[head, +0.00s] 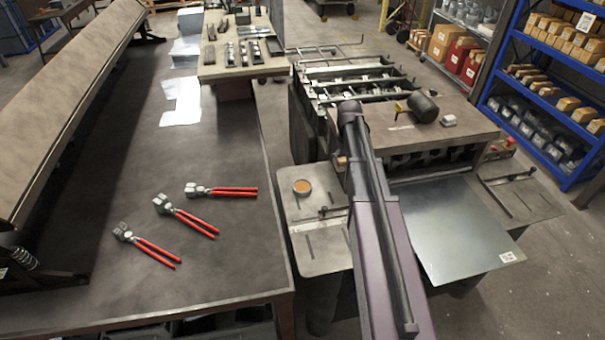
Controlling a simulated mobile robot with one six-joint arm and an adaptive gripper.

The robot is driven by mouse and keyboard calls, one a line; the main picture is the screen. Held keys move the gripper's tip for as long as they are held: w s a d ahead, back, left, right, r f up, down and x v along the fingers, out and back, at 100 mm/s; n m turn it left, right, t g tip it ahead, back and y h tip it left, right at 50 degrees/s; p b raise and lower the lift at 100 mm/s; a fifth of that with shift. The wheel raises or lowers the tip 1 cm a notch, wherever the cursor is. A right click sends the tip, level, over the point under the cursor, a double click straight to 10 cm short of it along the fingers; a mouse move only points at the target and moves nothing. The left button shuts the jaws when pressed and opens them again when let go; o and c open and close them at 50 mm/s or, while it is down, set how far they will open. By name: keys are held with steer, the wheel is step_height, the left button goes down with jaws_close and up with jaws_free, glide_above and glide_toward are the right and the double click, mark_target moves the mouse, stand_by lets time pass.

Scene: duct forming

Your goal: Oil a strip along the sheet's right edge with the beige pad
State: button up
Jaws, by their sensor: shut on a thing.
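The sheet (448,222) is a flat grey metal plate at the right, lying in front of the forming machine. A small white label (507,257) sits near its front right corner. Its right edge is uncovered; my arm crosses in front of its left side. My gripper is hidden behind my arm, so its jaws do not show. A small brownish piece (341,160) shows just left of my arm; I cannot tell whether it is the beige pad. A round tin with orange contents (302,187) stands on the machine's left side plate (318,245).
A dark-headed mallet (422,107) and a small pale block (449,120) lie on the machine's top (400,125). The dark bench (110,290) at left holds several red-handled pliers (187,216). A blue shelf (570,90) stands at far right.

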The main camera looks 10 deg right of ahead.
steer(key=shift+s+f+b, duration=0.15)
steer(key=shift+f+b, duration=0.55)
steer(key=shift+f, duration=0.25)
step_height(320, 180, down, 12)
steer(key=b, duration=1.2)
steer(key=shift+s, duration=0.25)
